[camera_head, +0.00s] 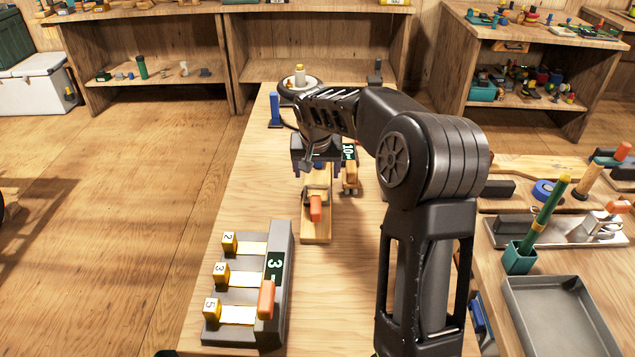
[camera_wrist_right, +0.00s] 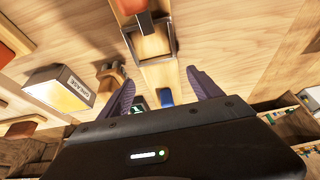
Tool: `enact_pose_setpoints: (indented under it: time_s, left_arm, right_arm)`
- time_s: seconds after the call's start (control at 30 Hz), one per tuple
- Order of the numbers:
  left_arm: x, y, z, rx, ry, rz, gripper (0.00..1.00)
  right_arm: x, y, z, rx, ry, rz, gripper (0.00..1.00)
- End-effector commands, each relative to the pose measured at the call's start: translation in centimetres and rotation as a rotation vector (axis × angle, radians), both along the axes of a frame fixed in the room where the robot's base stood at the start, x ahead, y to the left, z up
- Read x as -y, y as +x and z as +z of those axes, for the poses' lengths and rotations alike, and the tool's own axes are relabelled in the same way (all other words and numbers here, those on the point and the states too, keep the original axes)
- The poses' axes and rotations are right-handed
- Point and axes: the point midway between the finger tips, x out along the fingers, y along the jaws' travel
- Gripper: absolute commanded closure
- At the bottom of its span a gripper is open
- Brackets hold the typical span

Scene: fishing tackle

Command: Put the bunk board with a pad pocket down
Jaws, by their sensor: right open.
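The bunk board (camera_head: 316,232) is a light wooden strip lying lengthwise on the bench, with a grey metal pocket and an orange-red piece on it. In the right wrist view the board (camera_wrist_right: 158,72) runs away from my fingers, and its square metal-framed pocket (camera_wrist_right: 150,38) is beyond them. My right gripper (camera_head: 317,172) is above the board's far part, fingers apart; it shows in the wrist view (camera_wrist_right: 165,90) with nothing clasped between the fingers. The gripper hides the board's far end in the head view. My left gripper is out of view.
A grey rack (camera_head: 278,245) with numbered yellow blocks stands at the near left. A blue post (camera_head: 275,108) and round dish (camera_head: 298,88) stand beyond the gripper. A block labelled 10 (camera_head: 348,152) is close on the right. An empty grey tray (camera_head: 560,315) lies right.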

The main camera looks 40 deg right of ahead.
Motion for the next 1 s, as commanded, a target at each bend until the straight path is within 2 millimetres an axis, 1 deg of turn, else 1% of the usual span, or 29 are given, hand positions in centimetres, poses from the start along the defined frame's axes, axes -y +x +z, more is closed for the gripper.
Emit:
enact_pose_setpoints:
  time_s: [0.3, 0.4, 1.0]
  left_arm:
    - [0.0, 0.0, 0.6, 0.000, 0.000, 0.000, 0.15]
    - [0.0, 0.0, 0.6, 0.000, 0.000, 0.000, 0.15]
    - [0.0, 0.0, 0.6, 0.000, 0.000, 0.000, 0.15]
  right_arm:
    - [1.2, 1.2, -3.9, -0.004, 0.000, -0.001, 0.25]
    - [1.4, 1.4, -4.5, -0.003, 0.000, -0.001, 0.25]
    - [1.4, 1.5, -4.5, -0.001, 0.000, 0.000, 0.25]
